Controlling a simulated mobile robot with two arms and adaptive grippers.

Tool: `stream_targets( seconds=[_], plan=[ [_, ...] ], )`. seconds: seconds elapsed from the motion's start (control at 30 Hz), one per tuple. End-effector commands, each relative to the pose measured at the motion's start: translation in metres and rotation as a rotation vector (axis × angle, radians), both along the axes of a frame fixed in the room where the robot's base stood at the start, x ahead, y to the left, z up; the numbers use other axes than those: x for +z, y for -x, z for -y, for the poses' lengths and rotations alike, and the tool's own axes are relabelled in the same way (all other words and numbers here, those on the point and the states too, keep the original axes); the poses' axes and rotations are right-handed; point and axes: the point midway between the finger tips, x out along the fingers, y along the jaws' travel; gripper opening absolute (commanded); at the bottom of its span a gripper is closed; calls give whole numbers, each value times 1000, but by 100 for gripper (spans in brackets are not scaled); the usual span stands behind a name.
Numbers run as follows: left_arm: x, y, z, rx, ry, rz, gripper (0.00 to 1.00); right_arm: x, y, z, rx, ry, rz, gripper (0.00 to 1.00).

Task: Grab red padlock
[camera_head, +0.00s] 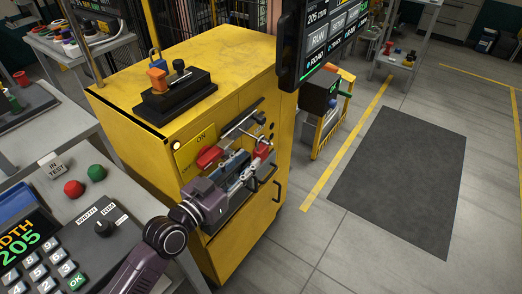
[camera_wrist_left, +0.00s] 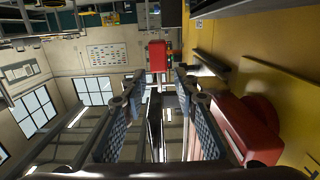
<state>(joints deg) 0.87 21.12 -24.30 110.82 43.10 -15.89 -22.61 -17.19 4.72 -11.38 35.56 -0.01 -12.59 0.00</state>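The red padlock (camera_head: 263,150) is at the front of the yellow cabinet, close to my left fingertips; what holds it up is unclear. In the left wrist view, a small red block that looks like the padlock (camera_wrist_left: 158,56) lies straight ahead, centred between the fingertips and seemingly just beyond them. My left gripper (camera_head: 248,166) is open, with a clear gap between its blue-padded fingers (camera_wrist_left: 160,88). I see no contact with the padlock. My right gripper is not in view.
A red rotary switch (camera_head: 208,157) on the yellow cabinet (camera_head: 235,60) sits beside my left gripper. A screen (camera_head: 325,35) overhangs at the right.

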Motion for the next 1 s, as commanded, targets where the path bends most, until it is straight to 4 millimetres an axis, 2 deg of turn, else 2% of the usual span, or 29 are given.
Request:
stream_targets(
  seconds=[0.1, 0.37, 0.67, 1.0],
  plan=[
    [0, -12, 8, 1, 0, 0, 28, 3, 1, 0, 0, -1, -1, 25],
    [-4, -24, 19, 0, 2, -1, 28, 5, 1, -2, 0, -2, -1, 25],
    [-11, -53, 40, 1, 1, -1, 28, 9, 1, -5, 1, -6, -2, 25],
    [-12, -56, 43, 0, -1, -2, 25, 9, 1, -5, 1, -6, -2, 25]
  ],
)
